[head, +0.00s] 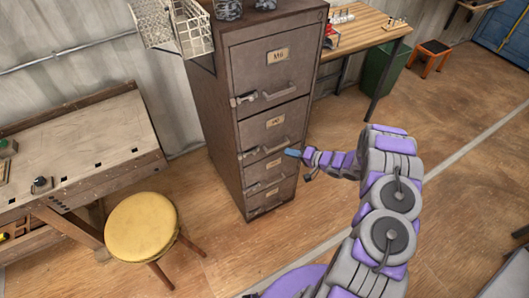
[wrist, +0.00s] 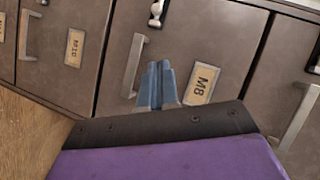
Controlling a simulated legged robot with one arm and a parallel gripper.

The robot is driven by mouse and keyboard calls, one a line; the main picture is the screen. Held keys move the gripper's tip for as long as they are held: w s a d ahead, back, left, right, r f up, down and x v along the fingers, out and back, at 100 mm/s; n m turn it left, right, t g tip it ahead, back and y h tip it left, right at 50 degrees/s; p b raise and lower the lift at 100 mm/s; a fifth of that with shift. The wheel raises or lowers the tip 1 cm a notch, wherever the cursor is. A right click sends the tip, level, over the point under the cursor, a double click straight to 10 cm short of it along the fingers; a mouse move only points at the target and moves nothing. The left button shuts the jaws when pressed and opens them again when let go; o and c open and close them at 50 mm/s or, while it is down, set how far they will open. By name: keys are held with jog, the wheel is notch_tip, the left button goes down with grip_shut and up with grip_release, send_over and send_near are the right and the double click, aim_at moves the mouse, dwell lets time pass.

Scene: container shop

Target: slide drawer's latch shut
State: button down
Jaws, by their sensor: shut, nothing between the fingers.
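The grey-brown metal drawer cabinet (head: 222,125) stands in the middle of the head view, its drawers stacked vertically. In the wrist view it appears turned on its side. The drawer labelled M8 (wrist: 202,84) has a bar handle (wrist: 133,65) and a small silver latch (wrist: 157,12) at the top edge of the picture. Whether this latch is open or closed is unclear. My gripper (head: 293,153) is at the right side of the cabinet front, near the second drawer. Its blue fingers (wrist: 155,85) are together and empty, between the M8 label and the handle in the wrist view.
Another drawer, labelled M10 (wrist: 75,45), lies left of M8 in the wrist view. A yellow stool (head: 141,224) and a workbench (head: 75,140) stand left of the cabinet. A wooden table (head: 370,25) is behind right.

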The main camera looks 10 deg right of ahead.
aim_at(254, 152)
jog(key=b+x, duration=0.1)
jog(key=x, duration=0.3)
jog(key=s+x, duration=0.1)
jog(key=x, duration=0.3)
jog(key=a+b+x, duration=0.1)
jog(key=x, duration=0.2)
jog(key=shift+a+f+b, duration=0.3)
jog(key=shift+a+f, duration=0.05)
jog(key=shift+f, duration=0.15)
jog(key=shift+a+f, duration=0.25)
jog(key=shift+a, duration=0.4)
jog(key=shift+s+a+r+p, duration=0.15)
jog(key=shift+a+p, duration=0.25)
jog(key=shift+a, duration=0.15)
jog(key=shift+s+a, duration=0.15)
jog(key=shift+a, duration=0.25)
jog(key=shift+p, duration=0.3)
